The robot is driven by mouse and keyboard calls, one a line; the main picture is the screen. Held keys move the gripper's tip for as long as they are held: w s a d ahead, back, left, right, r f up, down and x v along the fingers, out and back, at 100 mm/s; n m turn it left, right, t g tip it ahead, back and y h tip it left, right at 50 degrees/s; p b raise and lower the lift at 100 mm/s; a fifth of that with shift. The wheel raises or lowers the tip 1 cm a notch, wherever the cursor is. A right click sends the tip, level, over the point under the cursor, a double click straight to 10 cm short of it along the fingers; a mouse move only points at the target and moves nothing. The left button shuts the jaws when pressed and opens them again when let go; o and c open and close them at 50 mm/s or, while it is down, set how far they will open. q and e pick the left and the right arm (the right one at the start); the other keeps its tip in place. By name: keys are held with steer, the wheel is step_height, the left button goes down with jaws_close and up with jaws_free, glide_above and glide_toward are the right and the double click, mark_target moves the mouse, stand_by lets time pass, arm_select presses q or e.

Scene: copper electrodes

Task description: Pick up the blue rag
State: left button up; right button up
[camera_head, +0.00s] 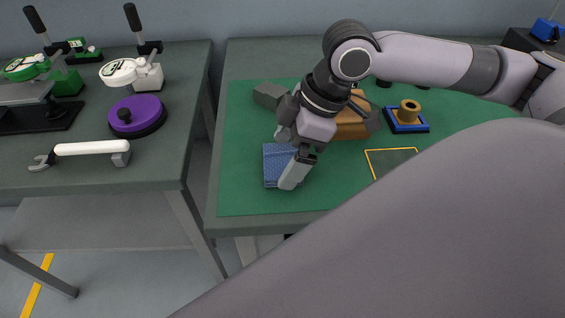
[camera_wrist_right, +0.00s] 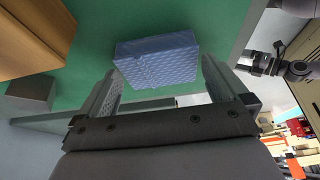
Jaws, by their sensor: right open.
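The blue rag (camera_head: 277,167) lies folded on the green mat (camera_head: 240,190) near the front left of the right-hand table. It also shows in the right wrist view (camera_wrist_right: 157,58) as a thick light-blue block. My right gripper (camera_head: 287,160) is above and beside the rag, and it partly hides the rag in the head view. In the right wrist view the two fingers (camera_wrist_right: 159,88) are apart, with the rag ahead of and partly between their tips. I cannot tell whether a finger touches it. My left gripper does not clearly show in the head view.
A brown wooden block (camera_head: 352,122) and a grey block (camera_head: 268,95) stand behind the gripper. A copper piece on a blue base (camera_head: 407,116) and a yellow-edged dark square (camera_head: 390,160) are to the right. The left table (camera_head: 60,180) holds a purple round object (camera_head: 137,115) and a white-handled tool (camera_head: 92,148).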

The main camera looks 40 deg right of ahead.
mark_target(286, 159)
steer(key=shift+w+a+f, duration=0.1)
steer(key=shift+a+f, duration=0.05)
steer(key=shift+f, duration=0.3)
steer(key=c, duration=0.8)
steer(key=shift+o, duration=0.2)
steer(key=shift+r, duration=0.1)
steer(key=shift+r, duration=0.4)
step_height(286, 159, up, 19)
steer(key=p, duration=0.4)
steer(key=shift+p, duration=0.35)
